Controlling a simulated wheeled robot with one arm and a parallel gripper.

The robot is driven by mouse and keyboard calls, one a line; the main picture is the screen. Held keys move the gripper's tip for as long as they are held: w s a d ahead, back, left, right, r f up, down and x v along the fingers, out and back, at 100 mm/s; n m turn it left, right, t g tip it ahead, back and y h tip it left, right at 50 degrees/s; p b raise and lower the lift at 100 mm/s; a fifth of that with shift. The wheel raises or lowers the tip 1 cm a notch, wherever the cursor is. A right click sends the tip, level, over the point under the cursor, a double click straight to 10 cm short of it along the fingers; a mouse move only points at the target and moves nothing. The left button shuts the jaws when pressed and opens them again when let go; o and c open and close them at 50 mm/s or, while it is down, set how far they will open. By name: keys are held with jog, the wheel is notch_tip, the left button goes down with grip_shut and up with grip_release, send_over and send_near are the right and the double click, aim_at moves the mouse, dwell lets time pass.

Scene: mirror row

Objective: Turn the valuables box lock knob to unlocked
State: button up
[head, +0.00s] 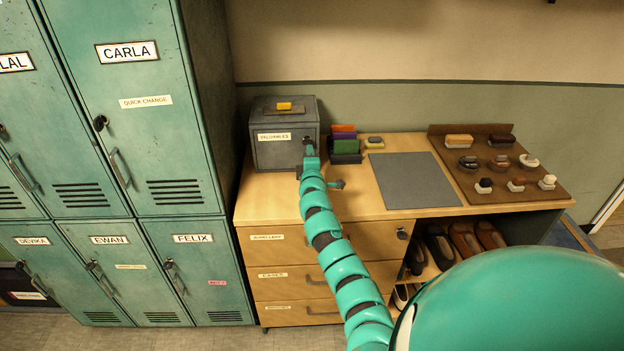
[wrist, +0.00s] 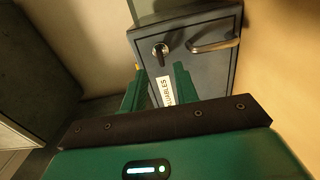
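The valuables box (head: 284,150) is a grey metal box with a "VALUABLES" label, at the left end of the wooden counter. Its lock knob (wrist: 160,52) shows in the wrist view on the box front, beside a metal handle (wrist: 213,43). The label (wrist: 167,91) is below the knob there. My gripper (wrist: 158,70) is open, its two green fingers apart with nothing between them. The fingertips are just short of the knob, which shows beyond the gap; no contact is visible. In the head view my gripper (head: 309,152) is at the box's right front and partly covers it.
A small yellow item (head: 284,106) is on top of the box. Right of it are a holder with coloured items (head: 345,145), a grey mat (head: 412,180) and a brown board (head: 505,180) with brushes. Green lockers (head: 150,110) stand close on the left.

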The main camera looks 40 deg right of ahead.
jog(key=b+v, duration=0.2)
jog(key=v, duration=0.8)
jog(key=shift+s, duration=0.35)
jog(key=shift+a, duration=0.15)
